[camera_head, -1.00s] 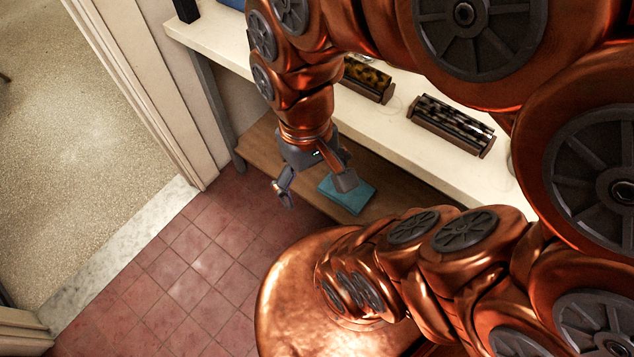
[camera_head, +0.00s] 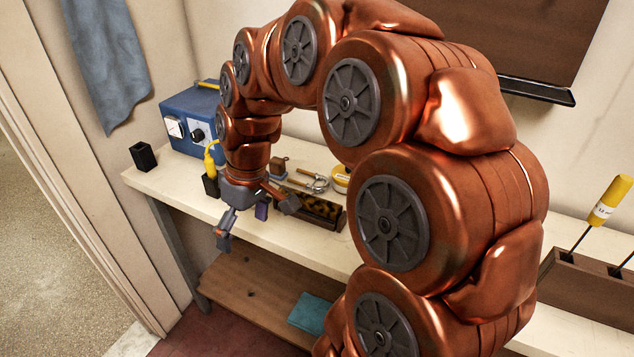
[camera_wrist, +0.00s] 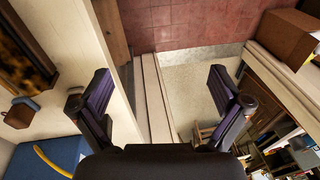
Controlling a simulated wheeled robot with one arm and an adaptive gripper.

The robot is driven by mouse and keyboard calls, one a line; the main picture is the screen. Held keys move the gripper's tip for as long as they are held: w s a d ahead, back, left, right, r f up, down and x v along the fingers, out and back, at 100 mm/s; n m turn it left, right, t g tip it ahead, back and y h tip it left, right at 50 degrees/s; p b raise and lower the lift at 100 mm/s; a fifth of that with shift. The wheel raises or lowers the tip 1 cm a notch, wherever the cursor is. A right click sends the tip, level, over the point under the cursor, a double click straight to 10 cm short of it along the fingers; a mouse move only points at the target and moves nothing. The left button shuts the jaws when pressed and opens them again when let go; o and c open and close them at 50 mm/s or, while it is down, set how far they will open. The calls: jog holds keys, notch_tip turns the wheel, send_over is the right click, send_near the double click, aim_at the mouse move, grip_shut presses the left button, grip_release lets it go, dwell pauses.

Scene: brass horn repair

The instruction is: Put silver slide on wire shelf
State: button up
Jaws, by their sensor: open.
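My gripper (camera_head: 255,220) is open and empty, pointing down over the front of the cream workbench (camera_head: 300,247). Its two fingers also stand wide apart in the wrist view (camera_wrist: 160,98), with nothing between them. A small silvery looped piece (camera_head: 319,183) lies on the bench behind the gripper, to its right; it may be the silver slide, but it is too small to tell. I cannot make out a wire shelf for certain in either view.
A blue box with dials (camera_head: 190,120) and a black cup (camera_head: 143,155) stand at the bench's left. A teal cloth-like item (camera_head: 309,314) lies on the wooden lower shelf (camera_head: 250,295). A brown box (camera_wrist: 288,38) shows in the wrist view.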

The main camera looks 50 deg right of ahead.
jog(key=w+d+t, duration=0.2)
jog(key=w+d, duration=0.5)
jog(key=d, duration=0.6)
jog(key=t+h, duration=0.1)
jog(key=t, duration=0.1)
send_near(313, 183)
jog(key=shift+r, duration=0.6)
jog(key=shift+d+f+p, duration=0.1)
jog(key=shift+d+p, duration=0.15)
jog(key=shift+p, duration=0.05)
jog(key=shift+w+f, duration=0.2)
jog(key=shift+f, duration=0.1)
jog(key=shift+s+a+p+x, duration=0.15)
jog(key=shift+p+x, duration=0.45)
jog(key=shift+x, duration=1.15)
jog(key=shift+s+a+p+x, duration=0.1)
jog(key=shift+p+x, duration=0.45)
jog(key=shift+x, duration=1.2)
jog(key=c, duration=1.4)
